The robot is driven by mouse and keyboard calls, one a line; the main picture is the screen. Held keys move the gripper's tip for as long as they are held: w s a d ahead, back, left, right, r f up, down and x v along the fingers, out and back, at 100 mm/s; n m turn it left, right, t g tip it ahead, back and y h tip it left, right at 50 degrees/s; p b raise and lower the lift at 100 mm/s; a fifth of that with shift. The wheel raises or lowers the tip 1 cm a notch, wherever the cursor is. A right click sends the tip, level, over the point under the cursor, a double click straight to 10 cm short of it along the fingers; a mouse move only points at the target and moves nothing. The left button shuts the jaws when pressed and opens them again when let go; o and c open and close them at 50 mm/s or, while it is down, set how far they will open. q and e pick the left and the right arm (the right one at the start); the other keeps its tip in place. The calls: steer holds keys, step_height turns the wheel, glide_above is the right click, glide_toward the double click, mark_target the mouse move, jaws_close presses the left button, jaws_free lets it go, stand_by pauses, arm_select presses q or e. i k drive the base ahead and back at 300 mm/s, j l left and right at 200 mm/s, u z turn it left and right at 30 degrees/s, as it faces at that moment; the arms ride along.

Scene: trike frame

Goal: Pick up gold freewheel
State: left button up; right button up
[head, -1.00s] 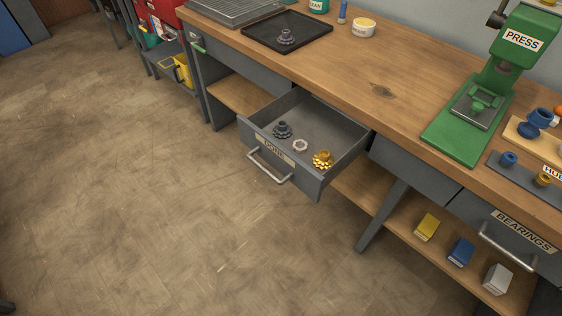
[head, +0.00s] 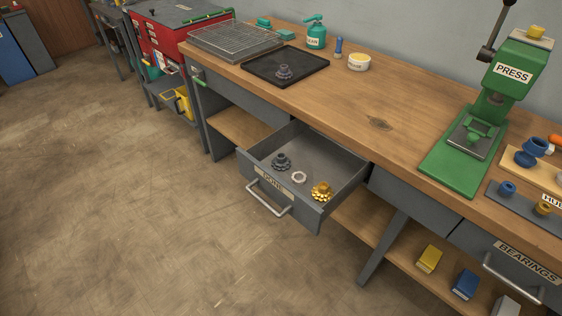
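The gold freewheel (head: 321,192) is a toothed gold part lying in the front right corner of the open grey drawer (head: 335,207), whose label seems to read "DONE". A silver ring (head: 299,177) and a dark grey freewheel (head: 281,162) lie to its left in the same drawer. Another dark freewheel (head: 284,73) sits in the black tray (head: 262,78) on the bench. Neither of my grippers shows in the head view.
The wooden bench (head: 385,90) carries a green press (head: 490,100), a white tub (head: 359,62), a teal can (head: 316,36) and a wire rack (head: 232,42). The drawer sticks out over open floor (head: 130,200). A shut BEARINGS drawer (head: 520,260) is at the right.

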mark_target(322, 192)
steer(key=i+j+z, duration=0.1)
steer(key=z, duration=0.35)
steer(key=j+z, duration=0.1)
steer(key=z, duration=0.35)
steer(key=i+j+z, duration=0.1)
steer(key=z, duration=0.4)
steer(key=j+z, duration=0.3)
steer(key=j, duration=0.5)
steer(key=j+z, duration=0.35)
steer(key=j, duration=0.45)
steer(key=k+j, duration=0.1)
steer(key=j, duration=0.5)
steer(key=l, duration=0.35)
steer(key=i+l, duration=0.15)
steer(key=l, duration=0.15)
